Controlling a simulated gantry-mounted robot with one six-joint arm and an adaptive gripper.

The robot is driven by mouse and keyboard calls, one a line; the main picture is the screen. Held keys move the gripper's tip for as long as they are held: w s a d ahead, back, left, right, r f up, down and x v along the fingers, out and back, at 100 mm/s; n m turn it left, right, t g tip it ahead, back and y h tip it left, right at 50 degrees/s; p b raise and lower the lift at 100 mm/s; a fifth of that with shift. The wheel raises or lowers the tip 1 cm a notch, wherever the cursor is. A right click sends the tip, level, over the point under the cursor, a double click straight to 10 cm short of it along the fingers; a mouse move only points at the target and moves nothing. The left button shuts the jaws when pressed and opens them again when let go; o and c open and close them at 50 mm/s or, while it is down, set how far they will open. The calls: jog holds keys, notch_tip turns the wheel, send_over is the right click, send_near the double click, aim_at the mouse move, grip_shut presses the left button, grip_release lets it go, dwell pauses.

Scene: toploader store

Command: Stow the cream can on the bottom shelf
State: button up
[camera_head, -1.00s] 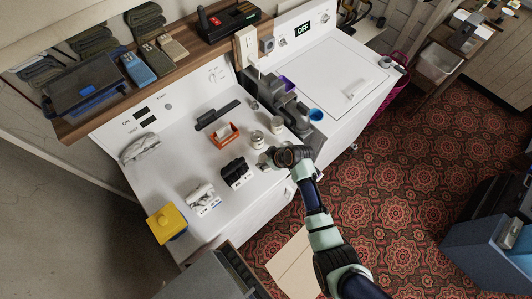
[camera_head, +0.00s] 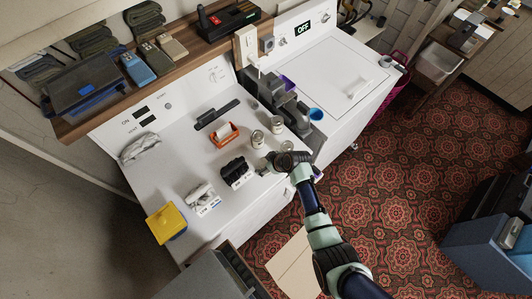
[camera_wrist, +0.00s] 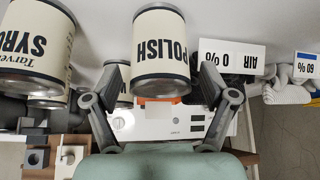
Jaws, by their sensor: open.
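One (camera_head: 257,139) is nearer my gripper; the other (camera_head: 277,124) is further back right. In the wrist view, a can marked POLISH (camera_wrist: 162,45) appears between the fingers, and a can marked SYRUP (camera_wrist: 36,42) is at left. Both appear upside down there. Similar shapes partly show behind them. I cannot tell which can the task calls cream. My gripper (camera_head: 268,164) is open at the front edge of the top, its fingers (camera_wrist: 162,104) apart and holding nothing. No bottom shelf is clearly identifiable.
A grey stepped organiser (camera_head: 290,105) stands to the right.

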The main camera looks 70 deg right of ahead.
jog(key=d+v, duration=0.1)
jog(key=v, duration=0.6)
jog(key=shift+s+r, duration=0.25)
jog(key=shift+r, duration=0.15)
jog(key=shift+w+a, duration=0.1)
jog(key=shift+a, duration=0.05)
